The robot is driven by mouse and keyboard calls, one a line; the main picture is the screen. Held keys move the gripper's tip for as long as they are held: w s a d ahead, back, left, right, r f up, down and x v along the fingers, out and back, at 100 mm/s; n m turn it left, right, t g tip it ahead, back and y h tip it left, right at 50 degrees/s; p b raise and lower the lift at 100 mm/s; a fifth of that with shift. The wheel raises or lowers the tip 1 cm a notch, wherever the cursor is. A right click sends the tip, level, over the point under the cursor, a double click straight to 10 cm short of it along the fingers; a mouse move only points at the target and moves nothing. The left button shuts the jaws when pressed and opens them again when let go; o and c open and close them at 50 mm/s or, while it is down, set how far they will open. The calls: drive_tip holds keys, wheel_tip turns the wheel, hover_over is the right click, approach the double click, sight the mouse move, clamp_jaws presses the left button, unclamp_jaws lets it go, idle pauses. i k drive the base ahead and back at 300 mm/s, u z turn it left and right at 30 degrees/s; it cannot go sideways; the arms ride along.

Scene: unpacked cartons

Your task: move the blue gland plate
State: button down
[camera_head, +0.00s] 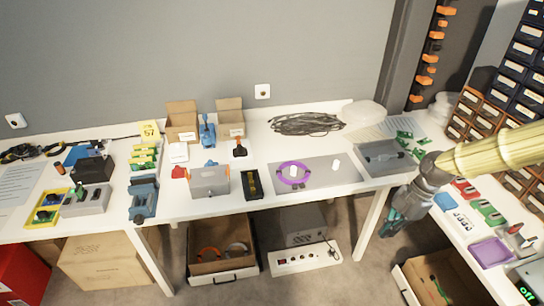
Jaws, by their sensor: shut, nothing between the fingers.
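A small flat blue piece (445,201) lies on the right-hand table, just right of my arm; it may be the gland plate, but it is too small to be sure. Another small blue piece (210,163) shows behind the grey box on the main table, partly hidden by it. My gripper (387,229) hangs pointing down in front of the main table's right end, left of the right-hand table. It is shut and empty, apart from both blue pieces.
The main table (315,198) holds a grey box (209,182), a purple ring (293,173), a grey tray (386,158) and a blue vise (143,198). The right-hand table carries a purple tray (490,252) and small parts. An open carton (412,279) stands below.

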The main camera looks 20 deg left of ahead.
sight(210, 163)
drive_tip(key=z, duration=0.2)
drive_tip(key=i, duration=2.3)
drive_tip(key=u, duration=3.05)
